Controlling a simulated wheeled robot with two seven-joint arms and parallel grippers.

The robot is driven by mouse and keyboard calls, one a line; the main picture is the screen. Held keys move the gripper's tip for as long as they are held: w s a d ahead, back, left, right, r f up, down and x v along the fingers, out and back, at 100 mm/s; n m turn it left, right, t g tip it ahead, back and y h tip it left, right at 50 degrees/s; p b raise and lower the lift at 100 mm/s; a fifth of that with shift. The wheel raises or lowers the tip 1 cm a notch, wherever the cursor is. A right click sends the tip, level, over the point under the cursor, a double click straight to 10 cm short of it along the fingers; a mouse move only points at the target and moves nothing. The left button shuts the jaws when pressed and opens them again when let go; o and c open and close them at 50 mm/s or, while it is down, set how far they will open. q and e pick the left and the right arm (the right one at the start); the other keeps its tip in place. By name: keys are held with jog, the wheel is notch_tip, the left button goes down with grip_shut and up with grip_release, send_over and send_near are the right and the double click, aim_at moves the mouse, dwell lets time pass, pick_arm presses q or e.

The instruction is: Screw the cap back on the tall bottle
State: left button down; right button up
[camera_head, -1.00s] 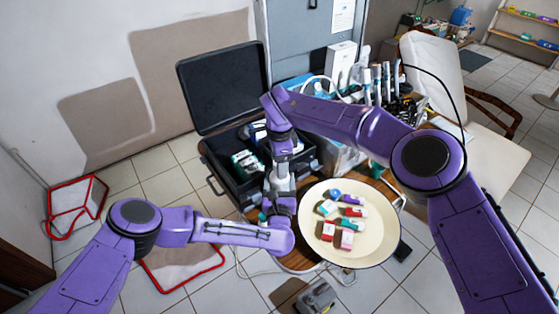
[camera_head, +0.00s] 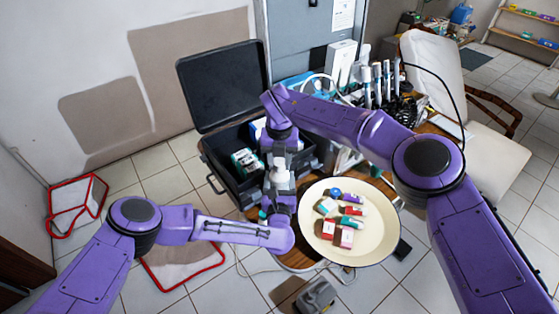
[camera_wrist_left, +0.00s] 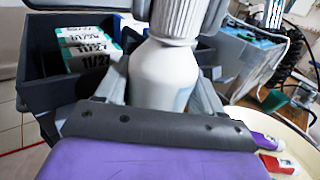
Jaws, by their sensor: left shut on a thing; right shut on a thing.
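The tall white bottle (camera_wrist_left: 160,78) stands about upright in the left wrist view, with a ribbed white cap (camera_wrist_left: 180,18) at its top. My left gripper (camera_wrist_left: 158,62) is shut on the bottle's body, one grey finger on each side. In the head view the bottle (camera_head: 281,180) is small, between my two grippers. My right gripper (camera_head: 281,158) comes from above and is shut on the cap at the bottle's top. The cap is largely hidden there, and I cannot tell how far its thread is engaged.
An open black case (camera_head: 221,182) holding boxes stands behind and left of the bottle. A round cream tray (camera_head: 377,235) with several small boxes is close at the right. Instruments and a clear bin crowd the back right.

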jog(key=m, duration=0.4)
jog(key=shift+m, duration=0.3)
jog(key=o, duration=1.3)
jog(key=shift+c, duration=0.2)
notch_tip(320, 180, up, 12)
pick_arm(q)
jog(key=shift+c, duration=0.3)
grip_release()
